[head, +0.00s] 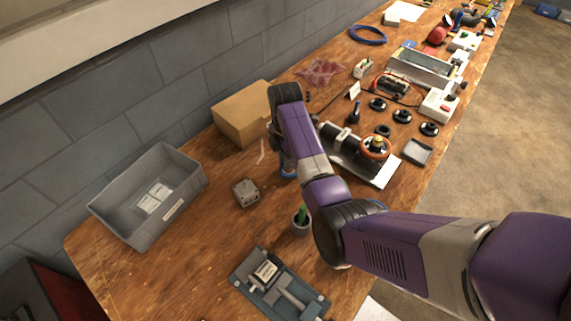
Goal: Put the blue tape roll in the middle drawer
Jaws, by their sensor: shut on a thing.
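My arm reaches over the wooden workbench, and my gripper (284,160) points down at its far end, partly hidden by my own arm links. The blue tape roll (288,174) shows only as a small blue edge at the fingertips, low over the bench or touching it; I cannot tell which. My gripper is shut on it. No middle drawer can be made out. A dark cabinet with a red part (50,290) stands at the lower left, below bench level and cut off by the frame.
A grey bin (190,172), a cardboard box (238,116) and a small metal block (246,193) are near my gripper. Tools crowd the far bench. Floor at right (520,110) is clear.

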